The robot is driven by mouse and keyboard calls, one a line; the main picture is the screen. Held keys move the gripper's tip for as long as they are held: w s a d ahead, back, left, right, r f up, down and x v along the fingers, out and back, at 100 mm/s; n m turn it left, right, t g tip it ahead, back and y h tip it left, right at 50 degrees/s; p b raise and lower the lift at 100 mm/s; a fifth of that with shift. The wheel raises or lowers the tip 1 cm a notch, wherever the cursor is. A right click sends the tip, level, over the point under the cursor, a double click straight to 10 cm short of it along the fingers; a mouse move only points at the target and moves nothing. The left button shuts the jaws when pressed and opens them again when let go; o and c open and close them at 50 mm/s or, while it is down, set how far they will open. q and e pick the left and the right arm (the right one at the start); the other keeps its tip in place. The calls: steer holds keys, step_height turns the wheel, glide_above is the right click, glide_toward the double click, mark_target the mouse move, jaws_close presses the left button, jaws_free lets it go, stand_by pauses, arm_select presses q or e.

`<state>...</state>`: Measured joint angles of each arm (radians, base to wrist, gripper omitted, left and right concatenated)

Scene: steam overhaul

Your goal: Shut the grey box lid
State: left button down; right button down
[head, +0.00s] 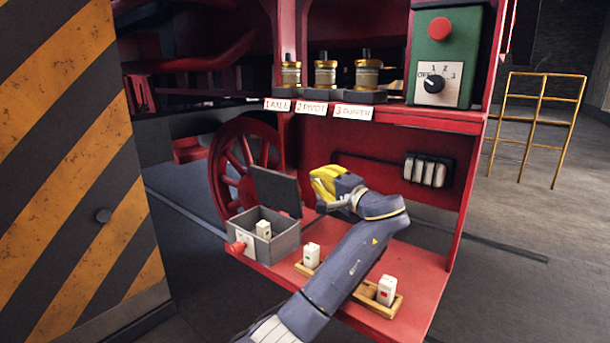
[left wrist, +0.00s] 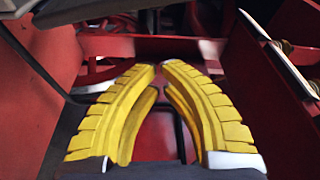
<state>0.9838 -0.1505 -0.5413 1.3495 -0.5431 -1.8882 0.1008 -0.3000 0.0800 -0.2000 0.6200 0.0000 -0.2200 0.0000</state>
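The grey box (head: 283,243) stands on the left part of the red shelf. Its dark grey lid (head: 276,190) is raised, standing up at the back of the box. A white block (head: 263,229) shows inside the open box. My left gripper (head: 318,186), with yellow ribbed fingers, is in the air just right of the raised lid, apparently apart from it. In the left wrist view its fingertips (left wrist: 160,66) come nearly together with nothing held between them. My right gripper is not in view.
Two wooden trays with white blocks, a left one (head: 300,268) and a right one (head: 393,309), lie on the red shelf (head: 425,272). An upper ledge holds several brass pots and a green switch panel (head: 447,55).

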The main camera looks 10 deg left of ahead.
mark_target(280, 188)
arm_select(q)
steer(key=x, duration=1)
steer(key=shift+s+a+f, duration=0.1)
steer(key=shift+s+a, duration=0.1)
steer(key=shift+s, duration=0.45)
steer(key=shift+s+a+f, duration=0.15)
steer(key=shift+s+a, duration=0.05)
steer(key=shift+s, duration=0.45)
steer(key=shift+s+a+f, duration=0.1)
steer(key=shift+s+a, duration=0.1)
steer(key=shift+s, duration=0.5)
steer(key=shift+a, duration=0.1)
